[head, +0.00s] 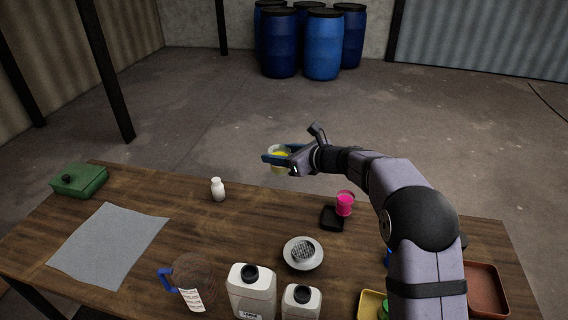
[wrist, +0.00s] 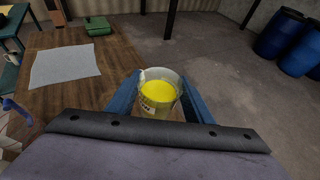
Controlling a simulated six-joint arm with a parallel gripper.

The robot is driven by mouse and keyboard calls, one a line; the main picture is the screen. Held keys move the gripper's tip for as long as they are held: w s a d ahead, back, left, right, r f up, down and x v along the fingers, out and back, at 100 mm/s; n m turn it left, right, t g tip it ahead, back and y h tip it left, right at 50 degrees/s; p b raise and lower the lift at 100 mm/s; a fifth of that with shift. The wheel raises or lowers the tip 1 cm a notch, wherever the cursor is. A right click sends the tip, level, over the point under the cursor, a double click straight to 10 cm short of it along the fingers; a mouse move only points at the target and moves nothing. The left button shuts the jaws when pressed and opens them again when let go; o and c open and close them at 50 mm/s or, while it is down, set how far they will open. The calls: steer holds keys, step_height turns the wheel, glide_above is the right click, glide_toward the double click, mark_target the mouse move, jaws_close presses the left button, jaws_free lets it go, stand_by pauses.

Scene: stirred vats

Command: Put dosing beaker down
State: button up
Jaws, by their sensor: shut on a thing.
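The dosing beaker (head: 279,166) is a clear cup with yellow contents. My gripper (head: 277,158) is shut on it and holds it upright, raised near the far edge of the wooden table (head: 240,235). In the wrist view the beaker (wrist: 158,104) sits between my two blue fingers, with a marking on its side. Its contents look level, and its base is partly hidden by my gripper.
A white bottle (head: 218,189), a grey cloth (head: 110,245) and a green box (head: 79,180) stand left. Table between cloth and device is mostly clear.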

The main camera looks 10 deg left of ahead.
steer(key=shift+f+b, duration=0.65)
steer(key=shift+b, duration=0.05)
steer(key=shift+f+b, duration=0.1)
steer(key=shift+b, duration=0.65)
steer(key=b, duration=0.3)
steer(key=shift+s+a, duration=0.1)
steer(key=shift+s, duration=0.05)
steer(key=s+f+b, duration=0.6)
steer(key=b, duration=0.1)
steer(key=n+g+y, duration=0.1)
steer(key=n+g, duration=0.1)
glide_above(272, 262)
step_height(272, 262, down, 7)
steer(key=shift+w+f+b, duration=0.1)
steer(key=shift+f+b, duration=0.45)
steer(key=shift+f, duration=4.3)
